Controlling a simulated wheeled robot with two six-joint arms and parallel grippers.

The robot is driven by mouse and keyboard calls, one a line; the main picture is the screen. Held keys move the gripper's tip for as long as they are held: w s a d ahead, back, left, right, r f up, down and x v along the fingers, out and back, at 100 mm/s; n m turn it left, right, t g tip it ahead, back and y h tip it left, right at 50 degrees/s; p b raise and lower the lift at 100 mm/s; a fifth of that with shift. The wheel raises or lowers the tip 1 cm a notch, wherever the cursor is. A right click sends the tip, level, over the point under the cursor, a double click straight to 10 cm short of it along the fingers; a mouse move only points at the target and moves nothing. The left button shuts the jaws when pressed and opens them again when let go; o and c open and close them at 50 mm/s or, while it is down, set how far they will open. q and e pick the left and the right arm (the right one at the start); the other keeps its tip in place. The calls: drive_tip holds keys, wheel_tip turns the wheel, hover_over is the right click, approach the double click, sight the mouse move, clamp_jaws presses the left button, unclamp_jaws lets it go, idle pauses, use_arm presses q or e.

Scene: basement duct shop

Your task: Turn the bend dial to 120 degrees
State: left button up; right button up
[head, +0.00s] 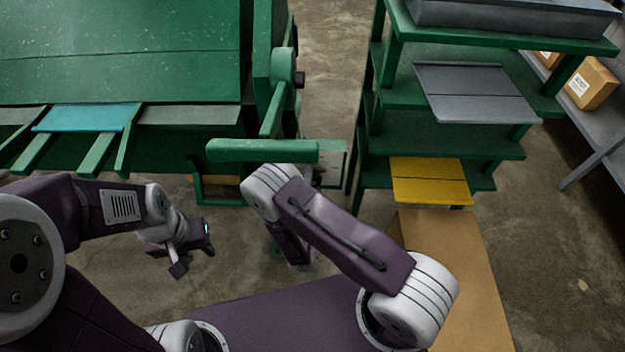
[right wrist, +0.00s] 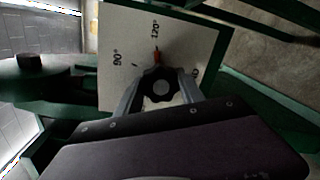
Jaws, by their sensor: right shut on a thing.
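The bend dial's black lobed knob (right wrist: 160,88) sits on a pale plate (right wrist: 118,40) in the right wrist view. The plate is marked 90° and 120°, with another mark at the right partly hidden. The knob's red pointer (right wrist: 156,55) points at the 120° mark (right wrist: 155,28). My right gripper (right wrist: 159,91) is shut on the knob, one finger on each side. In the head view my right arm hides the knob and most of that gripper. My left gripper (head: 195,257) hangs empty over the floor at the left, its fingers apart.
The green bending machine (head: 120,60) fills the upper left, with a green bar (head: 262,151) jutting out near my right arm. A green rack (head: 440,147) with grey and yellow sheets stands at the right. A cardboard box (head: 460,270) is in front of it.

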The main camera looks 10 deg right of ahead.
drive_tip(key=shift+f, duration=0.2)
idle(0.4)
drive_tip(key=o, duration=1.3)
drive_tip(key=shift+r, duration=0.1)
